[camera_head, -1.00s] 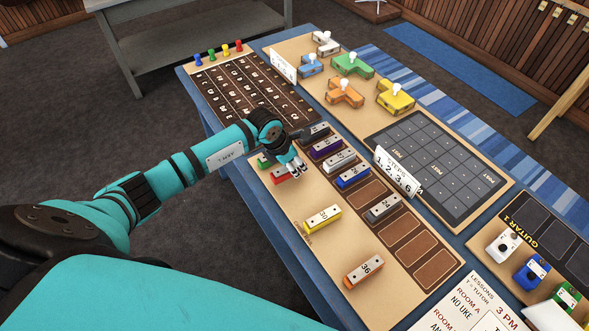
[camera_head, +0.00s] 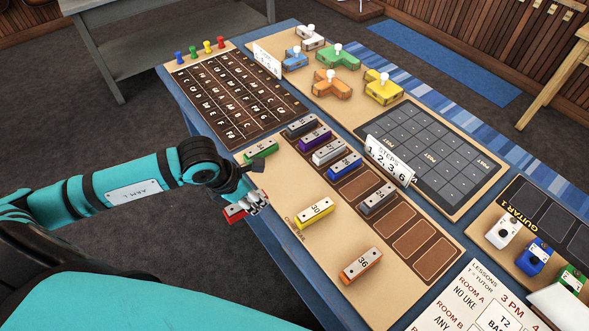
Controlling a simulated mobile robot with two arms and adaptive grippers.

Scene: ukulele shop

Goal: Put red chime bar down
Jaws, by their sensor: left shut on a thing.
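My left gripper (camera_head: 257,205) is shut on the red chime bar (camera_head: 236,210). It holds the bar near the left edge of the tan chime board (camera_head: 283,202). Part of the bar is hidden by the fingers, and I cannot tell its exact height. On the board, a green bar (camera_head: 261,149) lies at the far left, a yellow bar (camera_head: 315,212) in the middle and an orange bar (camera_head: 361,266) nearer. Dark grey (camera_head: 301,126), purple (camera_head: 315,138), silver (camera_head: 330,152), blue (camera_head: 345,166) and grey (camera_head: 378,199) bars sit in the brown slot row. My right gripper is not in view.
Several empty brown slots (camera_head: 408,224) show in the row. A white steps card (camera_head: 390,161) stands beside the dark grid board (camera_head: 425,138). A lettered board (camera_head: 236,98) and coloured blocks (camera_head: 331,86) lie farther back. The bare tan strip left of the slots has free room.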

